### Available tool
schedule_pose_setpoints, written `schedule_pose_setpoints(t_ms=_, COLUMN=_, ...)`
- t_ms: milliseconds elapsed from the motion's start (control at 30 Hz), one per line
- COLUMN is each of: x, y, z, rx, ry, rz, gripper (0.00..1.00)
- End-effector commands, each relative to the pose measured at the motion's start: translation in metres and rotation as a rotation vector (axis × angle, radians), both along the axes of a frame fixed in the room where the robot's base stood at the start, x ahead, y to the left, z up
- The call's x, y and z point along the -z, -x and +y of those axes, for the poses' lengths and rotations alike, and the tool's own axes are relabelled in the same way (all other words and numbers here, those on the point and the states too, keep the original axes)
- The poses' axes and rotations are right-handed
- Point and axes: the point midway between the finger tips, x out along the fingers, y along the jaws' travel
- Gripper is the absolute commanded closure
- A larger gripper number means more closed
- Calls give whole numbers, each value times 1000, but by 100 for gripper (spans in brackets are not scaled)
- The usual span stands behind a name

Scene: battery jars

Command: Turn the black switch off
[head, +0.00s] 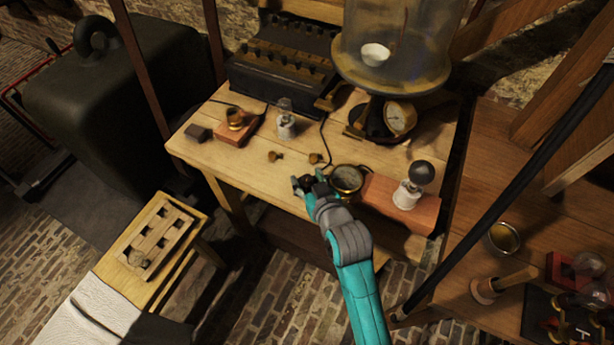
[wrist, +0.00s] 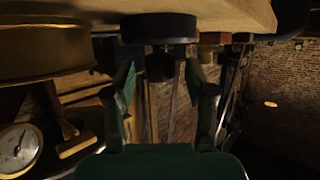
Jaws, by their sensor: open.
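A round black piece with a dark knob, which looks like the black switch (wrist: 158,28), is at the top middle of the wrist view. It appears against the wooden table (head: 250,165). My gripper (head: 309,183) is open, with its fingers on either side of the knob in the wrist view (wrist: 161,78). I cannot tell whether they touch it. In the head view the gripper is at the table's front part, left of a brass-rimmed dial (head: 346,179), and largely hides the switch. The switch's setting cannot be read.
Small brass pieces (head: 275,156) lie behind the gripper. A glass bell jar (head: 395,45) stands at the back. A black pole (head: 500,205) slants across the right.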

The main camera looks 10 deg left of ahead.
Motion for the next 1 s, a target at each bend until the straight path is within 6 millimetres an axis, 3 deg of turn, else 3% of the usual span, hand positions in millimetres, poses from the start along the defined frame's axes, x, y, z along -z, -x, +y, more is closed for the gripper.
schedule_pose_setpoints(t_ms=500, x=-35, y=76, z=-40, rx=1, ry=0, rz=1, gripper=45)
schedule_pose_setpoints(t_ms=700, x=-41, y=89, z=-47, rx=0, ry=0, rz=1, gripper=45)
schedule_pose_setpoints(t_ms=1000, x=-43, y=91, z=-48, rx=0, ry=0, rz=0, gripper=45)
